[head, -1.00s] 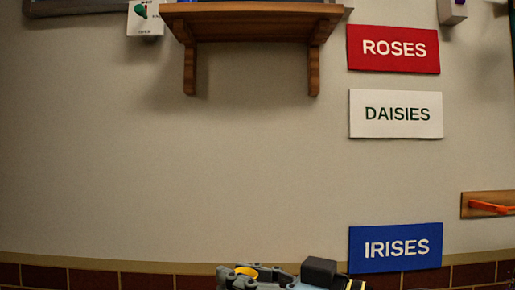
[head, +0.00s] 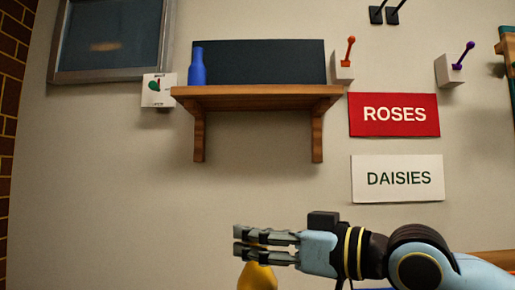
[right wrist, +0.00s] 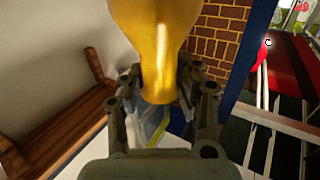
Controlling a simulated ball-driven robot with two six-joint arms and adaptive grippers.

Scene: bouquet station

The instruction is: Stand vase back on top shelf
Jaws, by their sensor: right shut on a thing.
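A glossy yellow vase (head: 257,277) hangs at the bottom edge of the head view, its lower part cut off. It also shows large in the right wrist view (right wrist: 158,40). My right gripper (head: 240,241) is shut on it, with the fingers on either side of its narrow part. The gripper and vase appear below the wooden shelf (head: 258,92) in the head view. My left gripper is not in view.
The shelf top right of the blue vase looks clear, with a dark panel (head: 265,62) behind it. Lever boxes (head: 343,68) (head: 449,70) and a switch plate (head: 158,90) sit on the wall. ROSES (head: 394,114) and DAISIES (head: 398,178) signs hang at right.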

